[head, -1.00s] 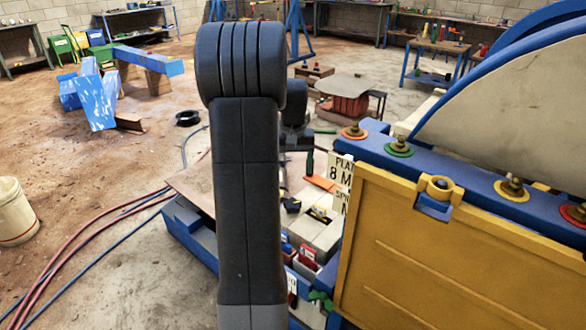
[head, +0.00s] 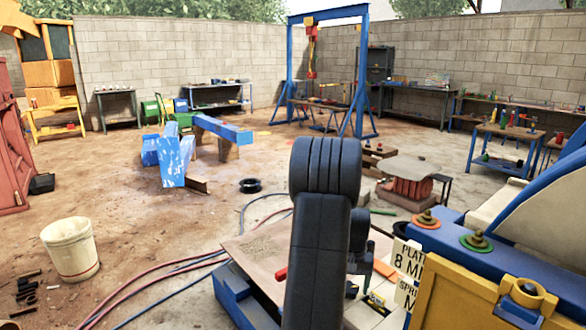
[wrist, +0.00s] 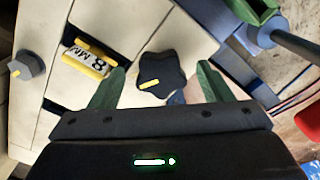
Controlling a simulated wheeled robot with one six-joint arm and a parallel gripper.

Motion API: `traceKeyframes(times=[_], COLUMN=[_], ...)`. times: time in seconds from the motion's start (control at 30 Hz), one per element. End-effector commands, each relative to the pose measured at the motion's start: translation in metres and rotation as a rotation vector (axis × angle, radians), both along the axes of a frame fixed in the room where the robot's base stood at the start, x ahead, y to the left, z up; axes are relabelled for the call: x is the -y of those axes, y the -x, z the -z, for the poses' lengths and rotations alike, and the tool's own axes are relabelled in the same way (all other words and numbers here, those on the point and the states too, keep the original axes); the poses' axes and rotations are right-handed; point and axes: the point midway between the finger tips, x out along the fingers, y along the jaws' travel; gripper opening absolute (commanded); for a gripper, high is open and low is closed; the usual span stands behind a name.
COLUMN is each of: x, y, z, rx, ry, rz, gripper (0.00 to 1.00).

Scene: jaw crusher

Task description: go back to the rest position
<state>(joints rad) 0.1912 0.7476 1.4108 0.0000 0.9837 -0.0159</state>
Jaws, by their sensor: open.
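In the wrist view my gripper (wrist: 160,88) has its two green fingers spread wide apart. Beyond and between the fingertips is a black star-shaped knob (wrist: 160,75) with a yellow mark, on a pale panel. I cannot tell the gap between the knob and the fingers, but neither finger is closed on it. A yellow-framed tag reading "8 MM" (wrist: 88,60) sits left of the knob. In the head view my dark arm stands upright in the middle foreground and hides my gripper and part of the bench behind it.
The yellow and blue crusher body (head: 470,300) stands close at right. A blue-sided bench (head: 236,295) lies beneath my arm. Hoses (head: 150,285) run across the floor at left, near a white bucket (head: 70,250). A blue gantry (head: 290,70) stands behind. Open floor lies at left.

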Motion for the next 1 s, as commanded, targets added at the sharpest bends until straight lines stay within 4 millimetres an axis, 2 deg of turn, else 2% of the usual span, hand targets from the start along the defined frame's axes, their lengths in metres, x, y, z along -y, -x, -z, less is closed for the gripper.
traceKeyframes(times=[0.1,0.67,0.77,1.0], x=[0.0,0.0,0.0,0.0], y=[0.0,0.0,-0.001,-0.001], z=[0.01,0.007,-0.005,-0.052], rx=[0.0,0.001,0.003,0.005], ry=[0.0,0.0,0.001,0.001], rz=[0.001,0.004,-0.001,0.0], gripper=[0.72,0.72,0.72,0.72])
